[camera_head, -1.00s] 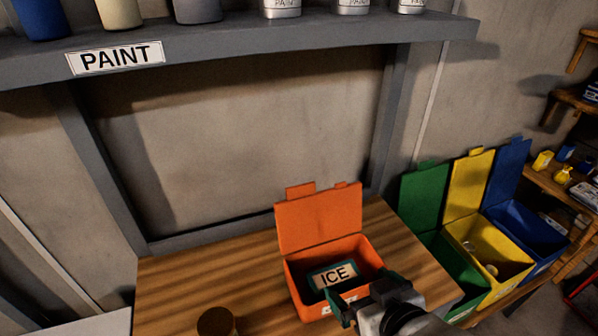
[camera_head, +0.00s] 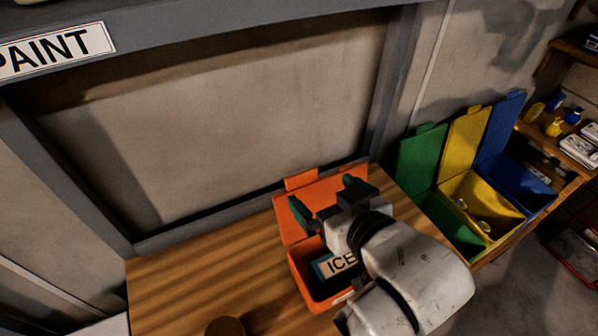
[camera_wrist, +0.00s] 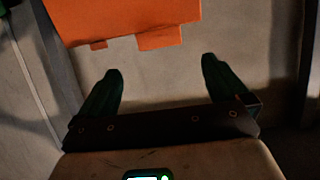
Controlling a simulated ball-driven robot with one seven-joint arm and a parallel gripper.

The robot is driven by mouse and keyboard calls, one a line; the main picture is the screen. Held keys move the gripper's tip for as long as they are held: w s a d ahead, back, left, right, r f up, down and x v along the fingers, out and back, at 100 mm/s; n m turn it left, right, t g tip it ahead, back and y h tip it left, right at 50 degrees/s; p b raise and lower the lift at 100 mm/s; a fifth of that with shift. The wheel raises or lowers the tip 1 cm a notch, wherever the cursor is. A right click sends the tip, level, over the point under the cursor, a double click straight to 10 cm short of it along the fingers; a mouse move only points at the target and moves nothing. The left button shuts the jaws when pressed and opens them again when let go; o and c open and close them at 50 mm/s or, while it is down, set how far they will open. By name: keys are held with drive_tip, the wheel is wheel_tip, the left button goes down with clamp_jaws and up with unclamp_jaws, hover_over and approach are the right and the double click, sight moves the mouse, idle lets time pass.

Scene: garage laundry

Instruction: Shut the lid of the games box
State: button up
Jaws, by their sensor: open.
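An orange box (camera_head: 303,288) stands on the wooden bench, and its lid (camera_head: 284,226) is raised at the back. A teal-edged thing marked ICE (camera_head: 340,263) lies inside it. I take this for the games box; its front label is mostly hidden by my arm. My gripper (camera_head: 325,196) is open and empty, above the box and in front of the raised lid in the head view. In the wrist view, the lid (camera_wrist: 125,18) shows at the top with its tabs, beyond the spread fingers of my gripper (camera_wrist: 160,65). I see no clear contact.
Green (camera_head: 452,234), yellow (camera_head: 484,214) and blue (camera_head: 526,198) bins with raised lids stand to the right. A dark round thing (camera_head: 225,327) is at the bench's front. A grey shelf with a PAINT sign (camera_head: 55,50) runs above. The bench's left part is clear.

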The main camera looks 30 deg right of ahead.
sight(302, 176)
drive_tip(key=b+x, duration=0.4)
drive_tip(key=b, duration=0.4)
drive_tip(key=shift+w+f, duration=0.3)
drive_tip(key=shift+f, duration=0.05)
drive_tip(key=p+x, duration=0.1)
drive_tip(key=x, duration=0.2)
drive_tip(key=shift+w, duration=0.4)
drive_tip(key=shift+w+f, duration=0.25)
drive_tip(key=shift+w, duration=0.4)
drive_tip(key=c, duration=1.4)
